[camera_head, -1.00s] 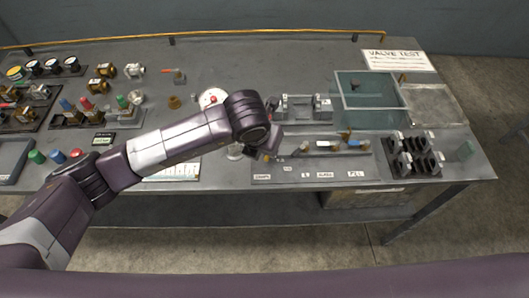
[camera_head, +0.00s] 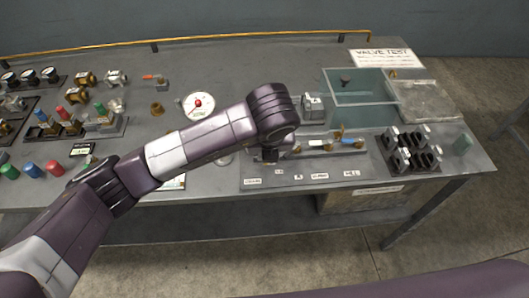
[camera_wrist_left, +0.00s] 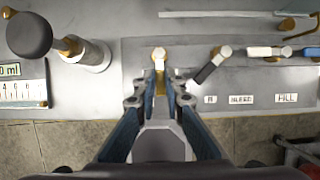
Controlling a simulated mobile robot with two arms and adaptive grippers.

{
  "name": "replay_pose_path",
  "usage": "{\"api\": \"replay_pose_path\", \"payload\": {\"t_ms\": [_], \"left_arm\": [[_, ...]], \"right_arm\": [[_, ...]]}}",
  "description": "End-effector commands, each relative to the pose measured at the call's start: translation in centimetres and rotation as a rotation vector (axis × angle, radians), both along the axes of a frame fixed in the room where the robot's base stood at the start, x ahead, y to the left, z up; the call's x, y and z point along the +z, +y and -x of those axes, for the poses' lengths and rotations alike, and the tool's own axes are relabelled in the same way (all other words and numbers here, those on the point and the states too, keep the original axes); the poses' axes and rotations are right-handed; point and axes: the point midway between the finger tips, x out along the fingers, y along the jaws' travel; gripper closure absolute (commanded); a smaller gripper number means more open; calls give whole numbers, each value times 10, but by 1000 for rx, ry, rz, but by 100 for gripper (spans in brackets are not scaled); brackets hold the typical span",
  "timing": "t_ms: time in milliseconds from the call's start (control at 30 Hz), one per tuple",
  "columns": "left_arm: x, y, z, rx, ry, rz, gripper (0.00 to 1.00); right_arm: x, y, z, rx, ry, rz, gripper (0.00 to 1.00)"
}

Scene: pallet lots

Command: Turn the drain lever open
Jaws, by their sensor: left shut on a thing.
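The valve panel (camera_head: 300,182) lies along the front of the bench in the head view, with labels below its levers. My left gripper (camera_wrist_left: 160,88) is shut over the leftmost valve. A brass fitting (camera_wrist_left: 159,57) shows just beyond its fingertips; the lever itself is mostly hidden between the fingers, so its angle is unclear. In the head view the gripper (camera_head: 268,154) is partly hidden by my wrist, above the small label (camera_head: 252,182) at the panel's left end. A black-handled lever (camera_wrist_left: 206,71) is just right of the fingers. My right gripper is not in view.
A white-handled lever (camera_wrist_left: 265,52) and a blue-handled lever (camera_head: 350,141) are farther right on the panel. A dark round knob (camera_wrist_left: 28,35) stands left of the gripper. A clear tank (camera_head: 362,88) is behind the panel, and a black rack (camera_head: 410,148) is to its right.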

Motion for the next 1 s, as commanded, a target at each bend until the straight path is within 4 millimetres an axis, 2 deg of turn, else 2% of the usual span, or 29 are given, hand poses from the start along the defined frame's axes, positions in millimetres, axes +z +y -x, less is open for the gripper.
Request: {"api": "replay_pose_path", "payload": {"t_ms": [267, 300, 433, 767, 867, 1000], "left_arm": [[1, -1, -1, 0, -3, 3, 100], [1, -1, -1, 0, -3, 3, 87], [1, -1, 0, 0, -2, 2, 73], [3, -1, 1, -2, -1, 1, 73], [12, -1, 4, -2, -2, 2, 73], [38, -2, 14, -4, -5, 4, 73]], "right_arm": [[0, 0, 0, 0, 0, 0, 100], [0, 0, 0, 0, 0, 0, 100], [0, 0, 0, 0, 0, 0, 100], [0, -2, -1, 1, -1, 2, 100], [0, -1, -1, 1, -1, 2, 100], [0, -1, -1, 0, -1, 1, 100]]}}
